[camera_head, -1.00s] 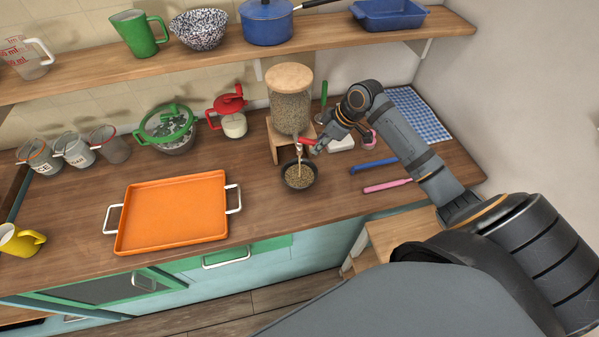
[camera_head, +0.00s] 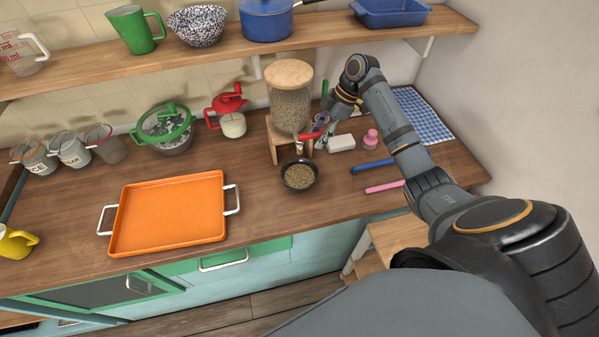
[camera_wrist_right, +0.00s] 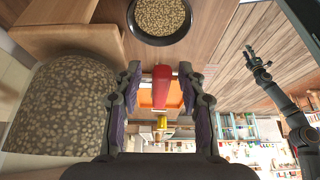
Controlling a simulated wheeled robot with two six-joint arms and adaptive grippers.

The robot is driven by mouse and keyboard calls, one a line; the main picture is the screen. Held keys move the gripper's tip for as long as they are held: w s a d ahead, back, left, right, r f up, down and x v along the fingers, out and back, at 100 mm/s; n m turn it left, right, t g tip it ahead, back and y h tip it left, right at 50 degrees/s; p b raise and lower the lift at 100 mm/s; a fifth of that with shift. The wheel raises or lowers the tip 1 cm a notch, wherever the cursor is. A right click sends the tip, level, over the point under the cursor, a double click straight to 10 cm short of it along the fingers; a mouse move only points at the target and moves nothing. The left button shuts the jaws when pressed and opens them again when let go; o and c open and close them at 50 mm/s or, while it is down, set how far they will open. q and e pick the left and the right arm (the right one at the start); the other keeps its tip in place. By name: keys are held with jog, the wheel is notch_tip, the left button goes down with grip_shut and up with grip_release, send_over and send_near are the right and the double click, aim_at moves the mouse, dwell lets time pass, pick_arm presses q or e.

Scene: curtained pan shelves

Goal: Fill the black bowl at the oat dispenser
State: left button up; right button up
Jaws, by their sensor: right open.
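The oat dispenser (camera_head: 290,108), a clear jar with a wooden lid, stands on a wooden stand (camera_head: 276,140) and holds oats. The black bowl (camera_head: 300,190) stands upright below its spout and contains oats; its rim also shows in the wrist view (camera_wrist_right: 160,42). The red tap handle (camera_head: 308,136) points right. My right gripper (camera_head: 322,124) is at the handle. In the wrist view it is open (camera_wrist_right: 162,98), with the red handle (camera_wrist_right: 162,85) between its fingers. My left gripper (camera_wrist_right: 259,62) shows small in the wrist view; its jaws are unclear.
An orange tray (camera_head: 170,215) lies left of the bowl. A white block (camera_head: 341,142), a pink bottle (camera_head: 370,139) and blue (camera_head: 372,165) and pink (camera_head: 384,187) handled items lie to the right. A shelf (camera_head: 200,58) with pans hangs above. Counter in front of the bowl is clear.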

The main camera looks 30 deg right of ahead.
jog(key=shift+p+v, duration=0.85)
jog(key=shift+v, duration=0.15)
jog(key=shift+p+v, duration=0.6)
jog(key=shift+v, duration=0.55)
jog(key=shift+d+r, duration=0.15)
jog(key=shift+r, duration=0.1)
jog(key=shift+v, duration=1.55)
jog(key=shift+s+f, duration=0.1)
